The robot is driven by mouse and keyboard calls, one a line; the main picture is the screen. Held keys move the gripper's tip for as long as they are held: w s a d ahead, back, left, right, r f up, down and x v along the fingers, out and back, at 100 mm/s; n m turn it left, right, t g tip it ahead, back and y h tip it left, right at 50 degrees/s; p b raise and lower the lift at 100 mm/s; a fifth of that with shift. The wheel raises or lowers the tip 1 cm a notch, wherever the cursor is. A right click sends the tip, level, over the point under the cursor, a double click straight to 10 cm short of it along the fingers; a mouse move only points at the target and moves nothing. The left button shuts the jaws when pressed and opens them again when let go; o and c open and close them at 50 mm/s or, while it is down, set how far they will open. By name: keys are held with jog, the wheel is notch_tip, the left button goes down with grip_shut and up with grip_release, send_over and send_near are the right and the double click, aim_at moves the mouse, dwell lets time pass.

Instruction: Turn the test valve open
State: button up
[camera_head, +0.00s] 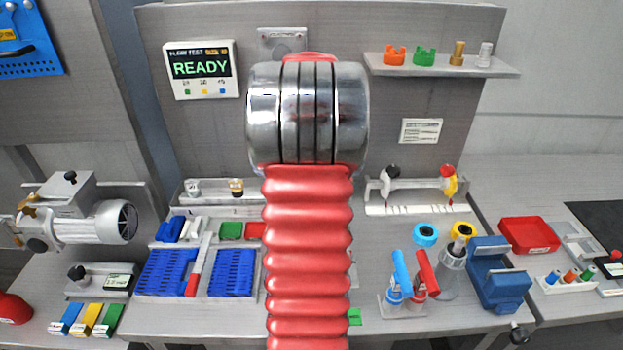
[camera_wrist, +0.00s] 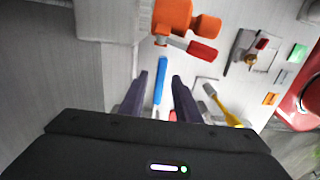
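No valve is labelled as the test valve in these frames, so I cannot tell for sure which part it is. In the wrist view my gripper (camera_wrist: 169,68) has two dark fingers apart. A slim blue handle (camera_wrist: 160,82) shows between or just beyond the fingertips, and I cannot tell whether they touch it. Above it is an orange body (camera_wrist: 172,16) with a red lever (camera_wrist: 202,52). A yellow handle (camera_wrist: 224,105) lies to the right of the fingers. In the head view my red arm hides the bench's middle, and my fingers do not show.
A panel (camera_head: 201,69) reads READY. Blue trays (camera_head: 168,272) stand left of my arm. Blue-handled (camera_head: 401,272) and red-handled (camera_head: 427,272) items, a blue block (camera_head: 500,287) and a red tray (camera_head: 529,236) stand right. A shelf (camera_head: 445,68) holds small fittings.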

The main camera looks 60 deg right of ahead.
grip_shut()
dwell(0.3)
dwell(0.4)
